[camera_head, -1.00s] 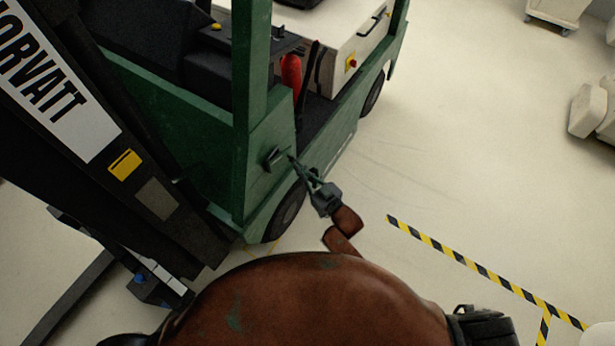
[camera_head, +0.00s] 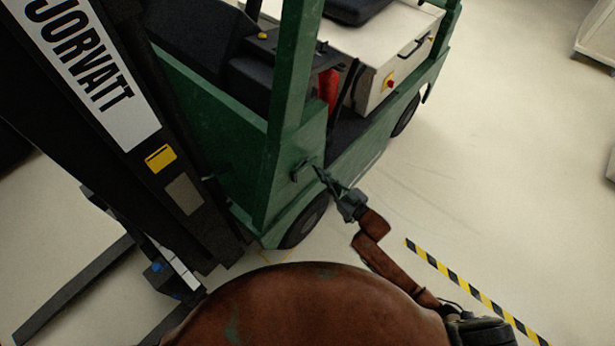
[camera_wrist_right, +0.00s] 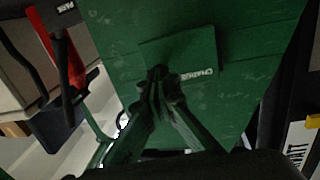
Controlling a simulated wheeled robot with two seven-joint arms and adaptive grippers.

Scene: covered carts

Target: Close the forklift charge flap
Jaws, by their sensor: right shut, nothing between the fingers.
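The forklift (camera_head: 230,110) is green and fills the left and middle of the head view. Its charge flap (camera_head: 298,172) is a small green plate on the side above the front wheel, seen nearly edge-on and appearing to stand out a little from the body. In the right wrist view the flap (camera_wrist_right: 185,48) is a squarish green panel, with a white label at its lower edge. My right gripper (camera_head: 321,172) is shut and empty, its tips just right of the flap; in the wrist view the tips (camera_wrist_right: 160,78) overlap the flap's lower part. I cannot tell whether they touch. My left gripper is not in view.
The dark mast (camera_head: 110,140) with the white name plate stands at the left, a fork (camera_head: 75,290) low beside it. The front wheel (camera_head: 305,220) is below the flap.

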